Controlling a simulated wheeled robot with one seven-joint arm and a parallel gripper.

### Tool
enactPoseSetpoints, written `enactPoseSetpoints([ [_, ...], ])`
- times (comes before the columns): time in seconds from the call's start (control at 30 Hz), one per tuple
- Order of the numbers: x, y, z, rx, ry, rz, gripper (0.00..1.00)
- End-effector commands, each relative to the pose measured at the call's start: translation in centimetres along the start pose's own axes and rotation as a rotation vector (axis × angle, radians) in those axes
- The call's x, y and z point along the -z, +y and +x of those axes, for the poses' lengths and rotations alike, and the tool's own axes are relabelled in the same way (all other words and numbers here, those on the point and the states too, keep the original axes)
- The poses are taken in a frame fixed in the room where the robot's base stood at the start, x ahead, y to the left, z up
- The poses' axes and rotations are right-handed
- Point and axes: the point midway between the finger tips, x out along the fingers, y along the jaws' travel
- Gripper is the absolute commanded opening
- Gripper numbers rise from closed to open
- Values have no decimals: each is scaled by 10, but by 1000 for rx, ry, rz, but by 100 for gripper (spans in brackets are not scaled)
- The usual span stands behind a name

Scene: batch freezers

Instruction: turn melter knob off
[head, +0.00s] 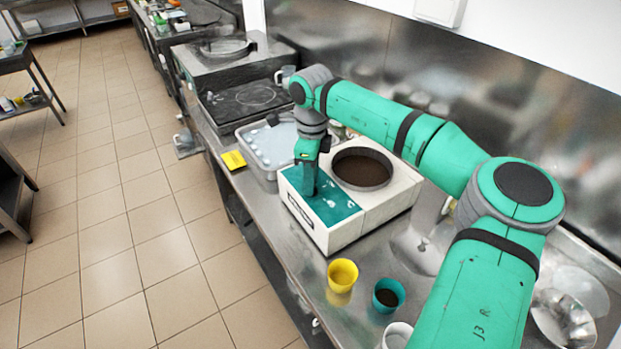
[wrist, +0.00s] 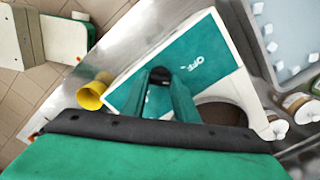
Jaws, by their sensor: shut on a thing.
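The melter (head: 378,211) is a white box with a teal top panel and a round dark well (head: 362,169), standing on the steel counter. My gripper (head: 309,190) reaches down onto the teal panel from above. In the wrist view, the teal panel (wrist: 140,97) shows "OFF" lettering just right of my fingertips (wrist: 160,76). My fingers are shut on the dark knob (wrist: 159,73), which sits between the tips. The knob's pointer is too small to read. In the head view, my gripper hides the knob.
A yellow cup (head: 342,272) and a teal cup (head: 388,295) stand in front of the melter. The steel wall (head: 460,90) bounds the right side.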

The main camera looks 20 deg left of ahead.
Motion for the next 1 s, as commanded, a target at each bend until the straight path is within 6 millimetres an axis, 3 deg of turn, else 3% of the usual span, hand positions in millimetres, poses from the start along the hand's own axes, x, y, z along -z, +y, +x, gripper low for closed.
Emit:
enactPoseSetpoints([
  [0.5,1,-1,-1,3,1,-381,4],
  [1.0,1,-2,-1,4,2,-482,4],
])
